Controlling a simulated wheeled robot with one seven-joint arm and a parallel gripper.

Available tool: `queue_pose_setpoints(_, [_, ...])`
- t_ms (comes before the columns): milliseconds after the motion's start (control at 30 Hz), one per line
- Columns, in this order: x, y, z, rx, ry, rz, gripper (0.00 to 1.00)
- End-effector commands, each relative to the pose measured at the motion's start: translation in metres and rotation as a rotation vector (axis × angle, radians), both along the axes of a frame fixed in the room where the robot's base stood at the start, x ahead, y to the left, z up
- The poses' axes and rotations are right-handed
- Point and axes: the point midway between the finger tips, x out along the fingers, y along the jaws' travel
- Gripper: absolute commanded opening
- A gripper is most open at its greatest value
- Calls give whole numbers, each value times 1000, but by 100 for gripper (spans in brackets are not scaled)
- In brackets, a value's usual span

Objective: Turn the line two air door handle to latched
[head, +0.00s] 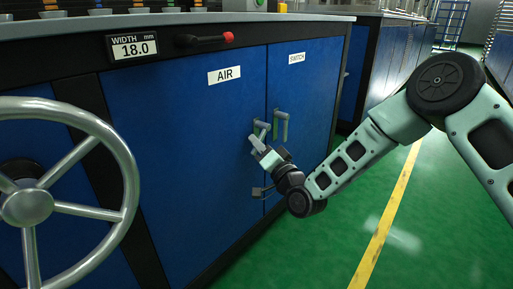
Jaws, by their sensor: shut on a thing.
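The blue air door (195,150) carries a white AIR label (224,75) and is closed flush with the cabinet front.
The switch door (305,85) is just right, with its own handle (283,122) close to my gripper. A large handwheel (28,206) stands at left. A red-tipped lever (205,40) and a width display reading 18.0 (134,47) are above. Green floor is free at right.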

Motion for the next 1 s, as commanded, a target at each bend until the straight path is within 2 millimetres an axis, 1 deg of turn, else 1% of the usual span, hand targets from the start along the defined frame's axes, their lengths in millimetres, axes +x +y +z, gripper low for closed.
queue_pose_setpoints(33, [2,-1,-5,-28,-36,0,0])
queue_pose_setpoints(100, [4,-3,-8,-70,-88,-1,0])
queue_pose_setpoints(600, [21,-16,-17,-346,-442,-1,0])
queue_pose_setpoints(800, [26,-21,-17,-424,-542,-1,0])
queue_pose_setpoints(1000, [30,-23,-17,-472,-605,-1,0])
